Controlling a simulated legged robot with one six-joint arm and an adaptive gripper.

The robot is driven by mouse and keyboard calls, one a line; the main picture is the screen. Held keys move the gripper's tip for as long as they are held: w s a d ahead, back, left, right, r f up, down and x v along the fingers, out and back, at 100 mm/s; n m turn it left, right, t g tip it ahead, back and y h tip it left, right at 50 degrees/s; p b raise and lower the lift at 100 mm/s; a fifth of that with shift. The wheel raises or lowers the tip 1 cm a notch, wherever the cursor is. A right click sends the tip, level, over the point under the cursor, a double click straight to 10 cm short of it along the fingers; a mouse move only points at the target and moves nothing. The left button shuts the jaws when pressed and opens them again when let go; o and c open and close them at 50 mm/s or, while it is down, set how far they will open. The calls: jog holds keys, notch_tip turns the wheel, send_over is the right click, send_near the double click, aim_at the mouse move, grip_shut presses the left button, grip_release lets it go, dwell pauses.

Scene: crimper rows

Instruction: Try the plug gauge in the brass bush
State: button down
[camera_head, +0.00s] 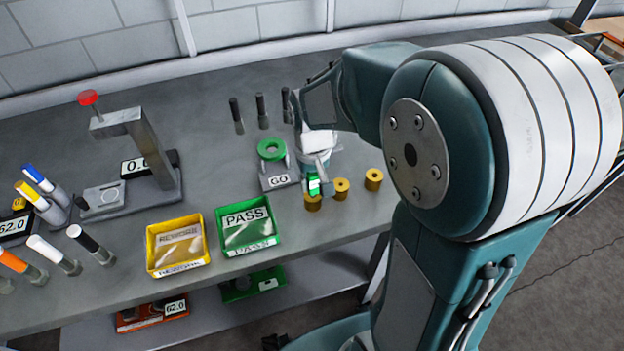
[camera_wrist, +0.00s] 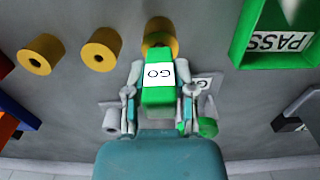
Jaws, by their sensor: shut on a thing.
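My gripper (camera_head: 318,166) is shut on the green plug gauge (camera_head: 314,184), which has a white GO label. The gauge is also between my fingers (camera_wrist: 160,95) in the wrist view, its label facing the camera (camera_wrist: 158,74). The gauge's lower end is at the leftmost brass bush (camera_head: 312,203) in the head view. That bush (camera_wrist: 158,28) shows behind the gauge's tip in the wrist view. I cannot tell whether the gauge is inside the bore or just above it. Two more brass bushes stand alongside, the middle one (camera_head: 341,189) and the right one (camera_head: 374,179).
A GO stand (camera_head: 279,182) with a green ring (camera_head: 271,150) is close left of my gripper. Dark pins (camera_head: 262,110) stand behind. A green PASS bin (camera_head: 248,228) and yellow REWORK bin (camera_head: 178,245) sit at the front edge. A gauge stand (camera_head: 135,160) is farther left.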

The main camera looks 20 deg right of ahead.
jog(key=shift+r, duration=0.1)
dwell(0.4)
jog(key=shift+r, duration=3.55)
